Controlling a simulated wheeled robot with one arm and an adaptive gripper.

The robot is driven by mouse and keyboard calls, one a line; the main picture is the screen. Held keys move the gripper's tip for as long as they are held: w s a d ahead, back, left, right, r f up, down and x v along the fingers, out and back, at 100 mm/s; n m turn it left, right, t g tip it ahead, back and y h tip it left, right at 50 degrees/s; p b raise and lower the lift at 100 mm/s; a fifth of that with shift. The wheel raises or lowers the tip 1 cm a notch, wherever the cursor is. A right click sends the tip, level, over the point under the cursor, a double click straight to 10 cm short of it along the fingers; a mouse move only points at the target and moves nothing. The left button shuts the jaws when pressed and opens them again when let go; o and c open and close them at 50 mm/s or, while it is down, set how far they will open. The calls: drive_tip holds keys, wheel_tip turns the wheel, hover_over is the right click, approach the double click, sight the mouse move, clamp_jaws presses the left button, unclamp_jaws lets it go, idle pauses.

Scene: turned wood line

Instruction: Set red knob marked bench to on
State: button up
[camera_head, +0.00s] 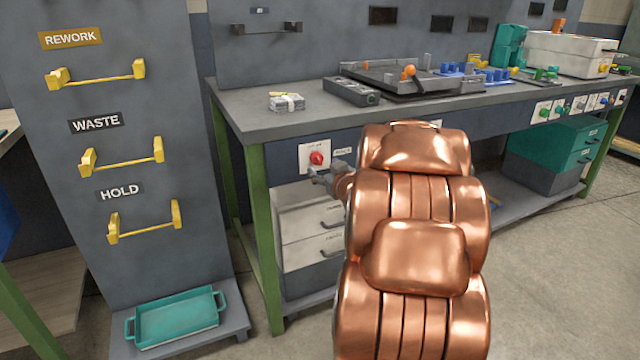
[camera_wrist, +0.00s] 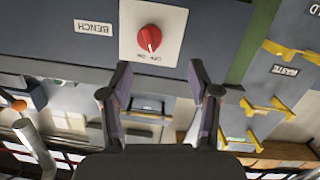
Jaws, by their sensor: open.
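The red knob (camera_head: 317,158) sits on a white plate on the workbench's front apron, near its left green leg. It also shows in the wrist view (camera_wrist: 149,38), where the picture is upside down. In the head view my gripper (camera_head: 324,176) is just below the knob, partly hidden by my arm.
White drawers (camera_head: 308,236) stand under the bench. A grey rack with yellow handles, marked REWORK, WASTE and HOLD (camera_head: 119,192), is at left, with a teal tray (camera_head: 176,318) at its foot. The benchtop (camera_head: 240,118) holds fixtures and boxes. Floor is clear at lower right.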

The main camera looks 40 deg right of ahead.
sight(320, 161)
drive_tip(key=shift+t, duration=0.9)
drive_tip(key=w+d+b, duration=0.1)
drive_tip(key=w+d+f+b, duration=0.1)
drive_tip(key=w, duration=0.1)
drive_tip(key=w+d+b, duration=0.1)
drive_tip(key=w+d, duration=0.1)
drive_tip(key=shift+w+f+b, duration=0.2)
drive_tip(key=shift+f+b, duration=0.15)
drive_tip(key=shift+w+d+r, duration=0.15)
drive_tip(key=shift+w+d, duration=0.05)
drive_tip(key=shift+w, duration=0.35)
drive_tip(key=c, duration=1.1)
drive_tip(key=shift+c, duration=0.2)
